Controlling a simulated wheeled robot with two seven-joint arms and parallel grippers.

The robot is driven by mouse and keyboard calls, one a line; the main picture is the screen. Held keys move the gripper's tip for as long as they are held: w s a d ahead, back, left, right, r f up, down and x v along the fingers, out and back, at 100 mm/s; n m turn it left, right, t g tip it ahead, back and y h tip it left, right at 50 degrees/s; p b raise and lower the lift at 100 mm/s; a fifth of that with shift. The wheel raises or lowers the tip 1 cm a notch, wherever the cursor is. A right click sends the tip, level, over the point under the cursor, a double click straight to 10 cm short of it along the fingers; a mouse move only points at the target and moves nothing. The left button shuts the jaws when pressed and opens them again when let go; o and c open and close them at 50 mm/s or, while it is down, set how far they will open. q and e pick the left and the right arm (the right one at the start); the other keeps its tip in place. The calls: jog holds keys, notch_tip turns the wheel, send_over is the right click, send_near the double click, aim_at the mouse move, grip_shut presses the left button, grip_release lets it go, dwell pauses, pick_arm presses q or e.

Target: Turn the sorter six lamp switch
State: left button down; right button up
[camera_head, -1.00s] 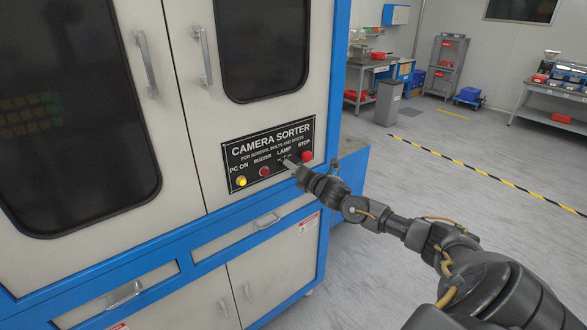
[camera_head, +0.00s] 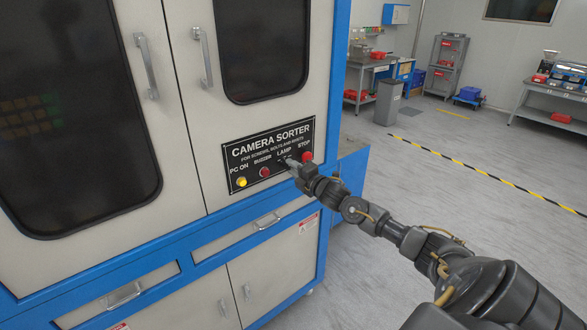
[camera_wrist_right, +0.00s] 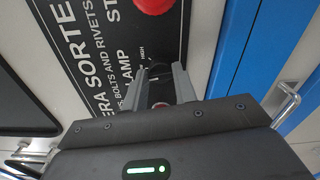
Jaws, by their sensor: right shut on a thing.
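The camera sorter's black control panel (camera_head: 268,153) is on the front of the white and blue cabinet. Its labels read PC ON, BUZZER, LAMP and STOP. My right gripper (camera_head: 291,163) is at the panel under the LAMP label, just left of the red STOP button (camera_head: 306,157). In the right wrist view the fingers (camera_wrist_right: 162,85) stand on either side of the dark lamp switch (camera_wrist_right: 160,104), shut on it. The fingers partly hide the switch, and its setting cannot be read. My left gripper is not in view.
A yellow button (camera_head: 241,182) and a red buzzer button (camera_head: 264,172) sit left of my right gripper. Door handles and a drawer handle (camera_head: 266,222) stick out from the cabinet. The floor to the right is clear, with a striped line (camera_head: 480,170).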

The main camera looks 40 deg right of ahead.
jog(key=m+p, duration=0.3)
jog(key=m, duration=0.8)
jog(key=shift+f, duration=0.2)
dwell(0.5)
jog(key=o, duration=1)
jog(key=shift+s, duration=0.15)
jog(key=shift+s+a+b, duration=0.15)
jog(key=shift+s+b, duration=1)
jog(key=shift+s, duration=4.15)
